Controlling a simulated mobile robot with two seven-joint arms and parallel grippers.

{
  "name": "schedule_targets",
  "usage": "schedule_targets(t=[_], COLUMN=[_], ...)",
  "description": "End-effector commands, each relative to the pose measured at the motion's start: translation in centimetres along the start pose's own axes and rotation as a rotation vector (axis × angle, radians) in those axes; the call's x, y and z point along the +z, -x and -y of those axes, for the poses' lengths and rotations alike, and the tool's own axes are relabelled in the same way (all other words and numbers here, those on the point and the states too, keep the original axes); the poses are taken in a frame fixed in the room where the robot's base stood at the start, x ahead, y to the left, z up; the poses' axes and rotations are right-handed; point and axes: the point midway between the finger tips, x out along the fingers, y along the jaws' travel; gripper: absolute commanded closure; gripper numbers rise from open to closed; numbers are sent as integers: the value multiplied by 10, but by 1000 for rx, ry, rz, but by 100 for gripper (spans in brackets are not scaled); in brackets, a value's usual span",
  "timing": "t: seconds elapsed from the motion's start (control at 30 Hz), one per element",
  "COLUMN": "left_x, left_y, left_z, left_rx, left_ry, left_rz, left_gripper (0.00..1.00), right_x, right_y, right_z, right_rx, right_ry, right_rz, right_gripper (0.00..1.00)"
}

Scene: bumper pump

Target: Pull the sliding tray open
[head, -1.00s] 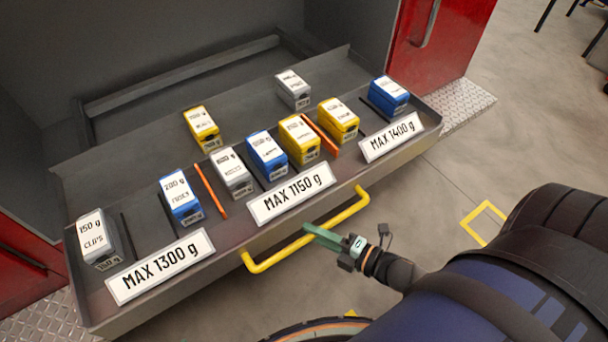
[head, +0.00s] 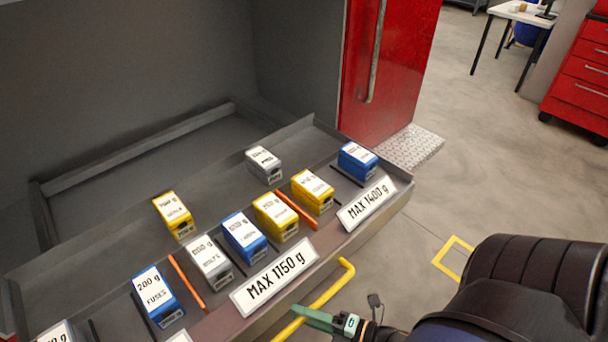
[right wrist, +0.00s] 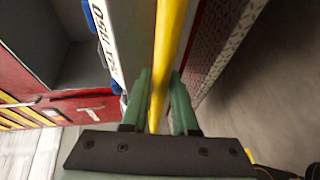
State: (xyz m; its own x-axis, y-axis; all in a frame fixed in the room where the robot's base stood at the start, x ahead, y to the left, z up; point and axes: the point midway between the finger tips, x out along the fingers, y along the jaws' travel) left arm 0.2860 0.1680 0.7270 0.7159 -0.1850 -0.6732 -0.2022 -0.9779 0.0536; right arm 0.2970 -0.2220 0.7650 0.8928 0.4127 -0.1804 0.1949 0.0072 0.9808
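The sliding tray (head: 356,240) is a grey metal tray sticking out of a grey cabinet in the head view, with its near left part cut off by the frame. A yellow bar handle (head: 331,286) runs along its front. My right gripper (head: 303,314) is at the middle of this handle. My left gripper is out of view.
Several blue, yellow and grey labelled boxes, such as a yellow one (head: 174,214), stand on the tray between thin dividers. A red door (head: 388,70) and a tread-plate step (head: 412,148) are at its right. Open floor lies to the right; red drawers (head: 580,80) stand far off.

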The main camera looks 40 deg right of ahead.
Motion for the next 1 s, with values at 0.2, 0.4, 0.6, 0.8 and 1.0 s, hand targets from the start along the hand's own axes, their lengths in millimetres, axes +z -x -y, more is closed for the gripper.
schedule_targets(t=[0.2,0.4,0.6,0.8,1.0], left_x=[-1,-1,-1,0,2], left_y=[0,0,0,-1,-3], left_z=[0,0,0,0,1], left_rx=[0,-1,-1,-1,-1], left_ry=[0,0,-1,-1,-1], left_rz=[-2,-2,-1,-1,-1], left_gripper=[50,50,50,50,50], right_x=[0,0,0,0,0], right_y=[0,-1,-1,14,54], right_z=[0,-2,-3,-1,1], right_rx=[1,5,7,4,-4], right_ry=[0,0,1,1,-1], right_rz=[0,-1,-1,0,0], right_gripper=[48,48,48,48,48])
